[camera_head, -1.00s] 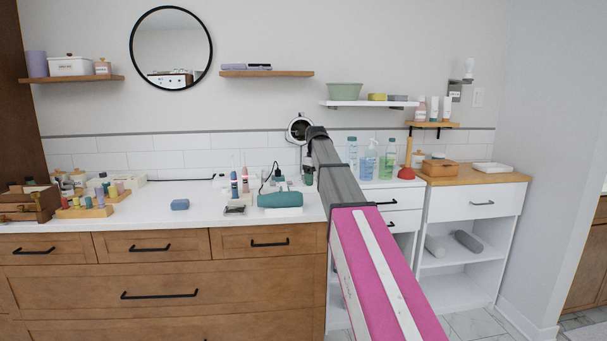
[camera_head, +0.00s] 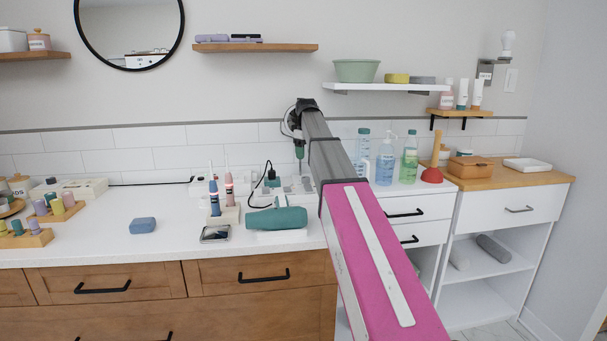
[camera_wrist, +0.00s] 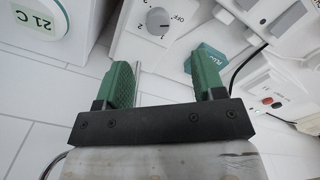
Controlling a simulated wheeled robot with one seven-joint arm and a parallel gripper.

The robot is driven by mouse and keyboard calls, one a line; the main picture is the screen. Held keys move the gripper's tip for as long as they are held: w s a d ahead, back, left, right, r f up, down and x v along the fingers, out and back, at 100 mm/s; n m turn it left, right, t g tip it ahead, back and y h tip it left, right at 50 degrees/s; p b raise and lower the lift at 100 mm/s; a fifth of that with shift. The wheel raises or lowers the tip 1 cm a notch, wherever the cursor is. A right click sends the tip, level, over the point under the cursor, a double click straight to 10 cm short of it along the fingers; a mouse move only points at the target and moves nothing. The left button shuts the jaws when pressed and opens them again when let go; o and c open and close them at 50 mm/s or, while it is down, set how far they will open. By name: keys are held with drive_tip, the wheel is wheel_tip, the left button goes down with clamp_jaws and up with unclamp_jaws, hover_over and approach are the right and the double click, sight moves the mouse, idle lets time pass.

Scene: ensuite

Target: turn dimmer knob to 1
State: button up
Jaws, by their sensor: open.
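The dimmer knob (camera_wrist: 158,20), a round grey knob on a white wall plate, shows at the top of the wrist view with "OFF" printed beside it. In the head view my gripper (camera_head: 299,151) is near the tiled wall above the counter, partly behind my arm, and I cannot make out the knob there.
A round white "21 C" device (camera_wrist: 45,25) is left of the knob in the wrist view.

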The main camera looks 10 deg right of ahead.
sight(306, 178)
drive_tip(key=f, duration=1)
drive_tip(key=shift+w+f, duration=0.3)
drive_tip(key=shift+f, duration=0.1)
drive_tip(key=c, duration=0.9)
